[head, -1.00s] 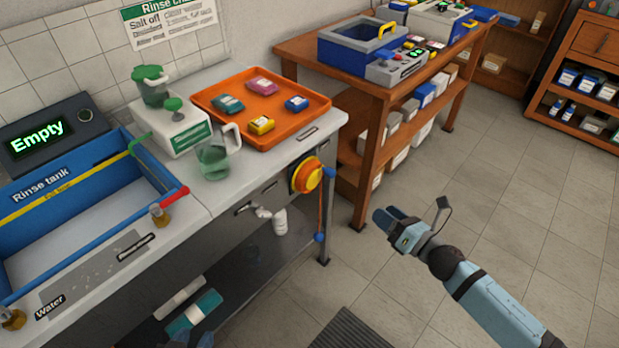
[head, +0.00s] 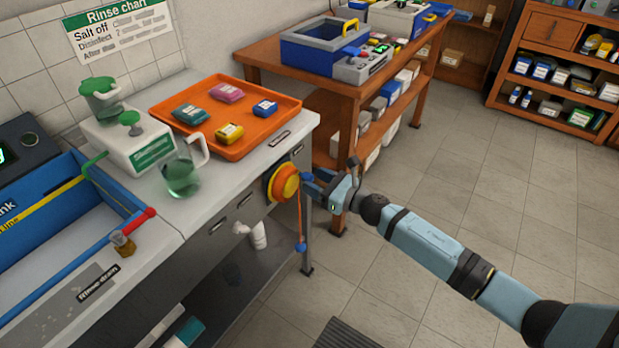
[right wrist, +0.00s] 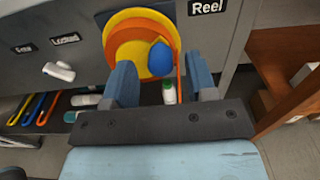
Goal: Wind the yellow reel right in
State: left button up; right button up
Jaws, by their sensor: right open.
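The yellow reel (head: 272,182), with an orange middle, is mounted on the bench's front near its right end. An orange cord (head: 299,215) hangs from it to a blue end piece (head: 301,246). My right gripper (head: 312,182) is open just right of the reel. In the right wrist view, the reel (right wrist: 122,42) lies beyond the open fingers (right wrist: 161,82). A blue rounded knob (right wrist: 160,58) shows between them in front of the reel, with nothing gripped. Whether the fingers touch it I cannot tell. My left gripper is not in view.
A "Reel" label (right wrist: 207,7) is right of the reel. An orange tray (head: 262,145) with several coloured packs, a green jug (head: 180,178) and the blue rinse tank (head: 50,245) are on the bench. A wooden table (head: 350,92) stands behind; floor at right is clear.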

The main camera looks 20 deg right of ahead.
jog(key=shift+x, duration=1.25)
jog(key=c, duration=0.9)
jog(key=shift+f, duration=0.1)
